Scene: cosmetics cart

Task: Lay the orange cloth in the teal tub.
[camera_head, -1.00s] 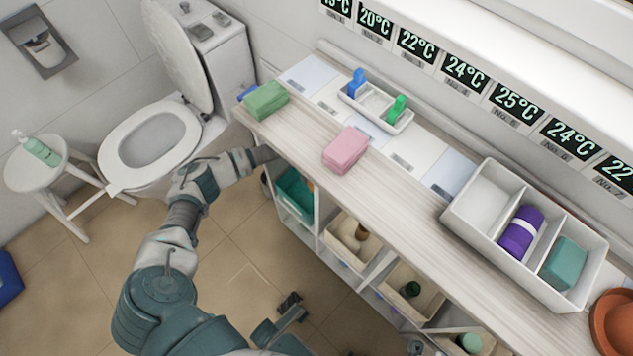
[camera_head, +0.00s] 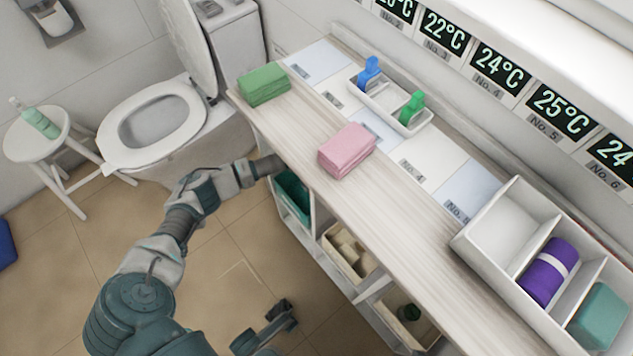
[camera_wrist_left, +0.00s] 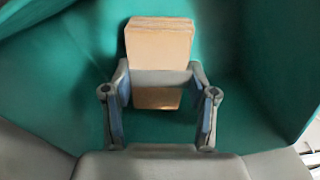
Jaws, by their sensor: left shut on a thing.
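The orange cloth (camera_wrist_left: 160,45) is a folded, layered block in the left wrist view. My left gripper (camera_wrist_left: 160,78) is shut on it, with a finger on each side. The cloth is inside the teal tub (camera_wrist_left: 60,85), whose walls surround it. I cannot tell whether the cloth touches the tub floor. In the head view the teal tub (camera_head: 292,192) sits in the left bay under the counter. My left arm reaches in there, and the counter edge hides the gripper and cloth.
The counter (camera_head: 300,150) overhangs the tub. On it are a green block (camera_head: 264,87), a pink block (camera_head: 346,150), a small white tray (camera_head: 390,105) and a divided white box (camera_head: 505,225). Cream bins (camera_head: 345,250) fill neighbouring bays. A toilet (camera_head: 150,125) stands left.

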